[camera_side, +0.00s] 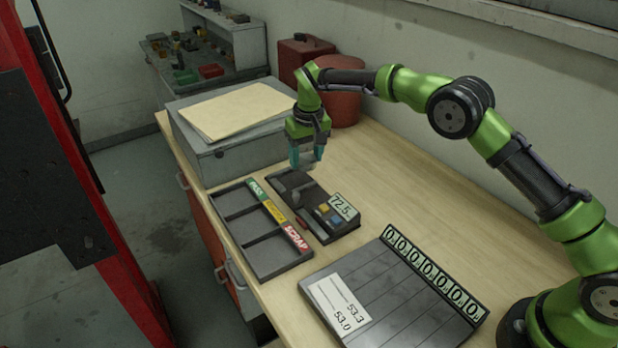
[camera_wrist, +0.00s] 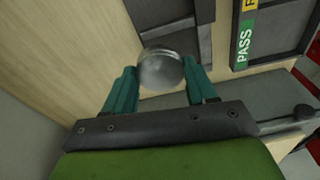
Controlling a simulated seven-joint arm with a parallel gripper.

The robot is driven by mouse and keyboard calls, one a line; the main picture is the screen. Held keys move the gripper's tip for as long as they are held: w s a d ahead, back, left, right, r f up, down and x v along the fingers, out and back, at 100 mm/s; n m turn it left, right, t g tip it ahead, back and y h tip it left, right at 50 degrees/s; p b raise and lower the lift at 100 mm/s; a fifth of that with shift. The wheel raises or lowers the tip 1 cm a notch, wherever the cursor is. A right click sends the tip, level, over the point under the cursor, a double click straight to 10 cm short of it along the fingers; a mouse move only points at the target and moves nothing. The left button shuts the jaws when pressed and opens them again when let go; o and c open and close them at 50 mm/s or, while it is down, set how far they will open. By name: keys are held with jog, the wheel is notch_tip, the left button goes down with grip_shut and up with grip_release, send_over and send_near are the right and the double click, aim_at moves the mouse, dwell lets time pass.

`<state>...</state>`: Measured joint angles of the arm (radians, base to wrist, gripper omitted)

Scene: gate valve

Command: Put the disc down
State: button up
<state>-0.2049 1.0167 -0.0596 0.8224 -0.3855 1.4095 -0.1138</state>
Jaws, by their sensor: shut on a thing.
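My gripper (camera_side: 306,158) points down with its teal fingers over the far end of the dark gauge (camera_side: 313,198), whose display reads 72.5. In the wrist view the fingers are shut on a round, shiny metal disc (camera_wrist: 161,70) held between their tips. The disc is too small to make out in the side view. The gap between disc and gauge is hard to judge. A dark sorting tray (camera_side: 248,222) lies left of the gauge, with a green PASS label, a yellow label and a red SCRAP label. Its visible compartments look empty.
A sloped dark rack (camera_side: 395,290) with a row of zero-marked tags and a card reading 53.3 and 53.0 lies at the front. A grey box (camera_side: 215,150) with a folder on top and a red bin (camera_side: 342,100) stand behind. The bench right of the gauge is clear.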

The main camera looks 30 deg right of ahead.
jog(key=w+r+n, duration=0.1)
jog(key=w, duration=0.1)
jog(key=shift+w+a+r+n, duration=0.1)
jog(key=shift+w+r+n, duration=0.25)
jog(key=shift+n, duration=0.05)
jog(key=shift+w+a+r+n, duration=0.1)
jog(key=shift+a+r+n, duration=0.2)
jog(key=shift+r, duration=0.4)
jog(key=shift+r, duration=0.1)
jog(key=shift+a+r, duration=0.15)
jog(key=shift+r, duration=0.35)
jog(key=shift+n, duration=0.3)
jog(key=shift+s+a+r, duration=0.15)
jog(key=shift+s, duration=0.1)
